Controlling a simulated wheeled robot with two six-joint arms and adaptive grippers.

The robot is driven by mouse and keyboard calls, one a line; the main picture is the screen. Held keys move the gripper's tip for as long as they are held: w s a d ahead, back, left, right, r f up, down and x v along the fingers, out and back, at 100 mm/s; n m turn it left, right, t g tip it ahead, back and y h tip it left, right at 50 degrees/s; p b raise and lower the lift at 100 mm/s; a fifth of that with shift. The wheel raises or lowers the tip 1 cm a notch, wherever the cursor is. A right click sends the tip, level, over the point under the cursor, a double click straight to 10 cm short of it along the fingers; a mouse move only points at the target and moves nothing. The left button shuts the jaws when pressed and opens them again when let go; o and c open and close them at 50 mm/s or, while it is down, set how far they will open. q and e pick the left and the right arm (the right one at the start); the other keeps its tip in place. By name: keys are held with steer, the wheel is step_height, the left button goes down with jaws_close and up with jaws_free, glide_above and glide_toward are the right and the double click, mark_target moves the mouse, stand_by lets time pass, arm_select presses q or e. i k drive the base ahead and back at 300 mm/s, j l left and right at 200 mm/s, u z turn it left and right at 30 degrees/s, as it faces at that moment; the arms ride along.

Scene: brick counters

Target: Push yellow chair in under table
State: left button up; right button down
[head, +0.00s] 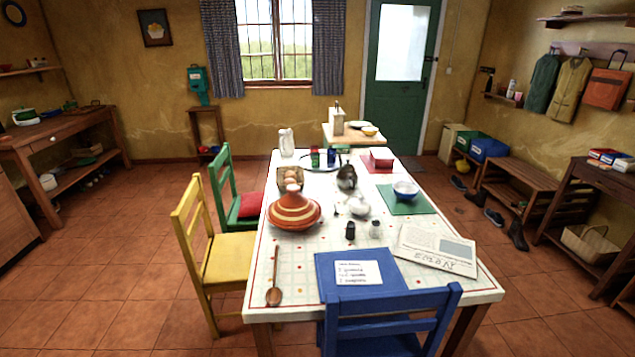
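The yellow chair (228,258) stands upright at the left long side of the table. Its backrest is on the left, away from the table, and its seat faces the table. The right edge of the seat meets or passes just below the table's left edge; I cannot tell exactly how far. The table (262,290) has a pale checked cloth with things laid on it. Neither of my grippers shows in the head view.
A green chair (222,185) with a red cushion (250,205) stands behind the yellow chair. A blue chair (390,315) stands at the table's near end. A striped tagine (293,212) and a wooden spoon (274,285) lie near the table's left edge. The tiled floor at left (110,260) is clear.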

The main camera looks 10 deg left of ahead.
mark_target(225, 268)
steer(key=u, duration=1.25)
steer(key=i+j+u, duration=0.25)
steer(key=j, duration=0.3)
steer(key=i+j+u, duration=0.25)
steer(key=i+j, duration=0.4)
steer(key=i, duration=0.2)
steer(key=i+j+u, duration=0.1)
steer(key=i+j, duration=0.15)
steer(key=i, duration=0.2)
steer(key=i+j, duration=0.2)
steer(key=i, duration=0.2)
steer(key=i+j+u, duration=0.1)
steer(key=i, duration=0.35)
steer(key=i+z, duration=0.95)
steer(key=i+j+z, duration=0.7)
steer(key=z, duration=0.25)
steer(key=i+j+z, duration=0.45)
steer(key=j, duration=0.15)
steer(key=j+z, duration=0.5)
steer(key=i+j+z, duration=0.1)
steer(key=j+z, duration=0.25)
steer(key=j, duration=0.35)
steer(key=j+z, duration=0.35)
steer(key=j, duration=0.3)
steer(key=j+z, duration=0.35)
steer(key=j, duration=0.35)
steer(key=k, duration=0.05)
